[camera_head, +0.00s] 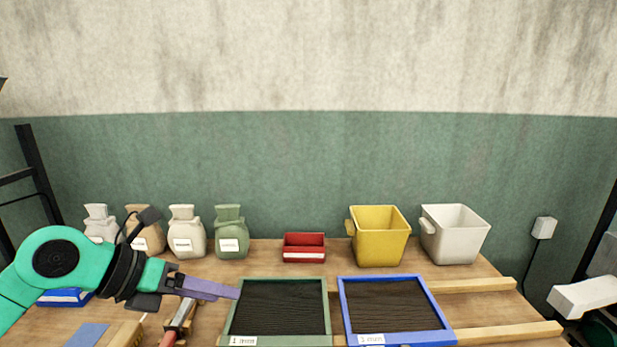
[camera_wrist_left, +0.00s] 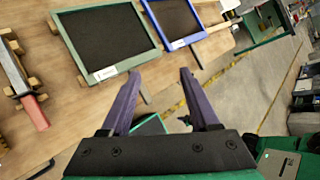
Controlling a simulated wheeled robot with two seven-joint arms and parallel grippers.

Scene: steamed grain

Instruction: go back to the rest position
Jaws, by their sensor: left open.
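My left gripper (camera_head: 236,293) reaches in from the left over the workbench, its purple fingers beside the left edge of the green-framed tray. In the left wrist view the two fingers of the left gripper (camera_wrist_left: 160,76) stand apart with nothing between them. The jaws are open and empty. My right gripper does not show in either view.
A green-framed tray (camera_head: 233,325) and a blue-framed tray (camera_head: 433,337) lie on the bench (camera_head: 480,318). Behind are several sacks (camera_head: 187,232), a red box (camera_head: 304,255), a yellow bin (camera_head: 380,250) and a white bin (camera_head: 455,245). A red-handled tool (camera_wrist_left: 36,112) lies at left.

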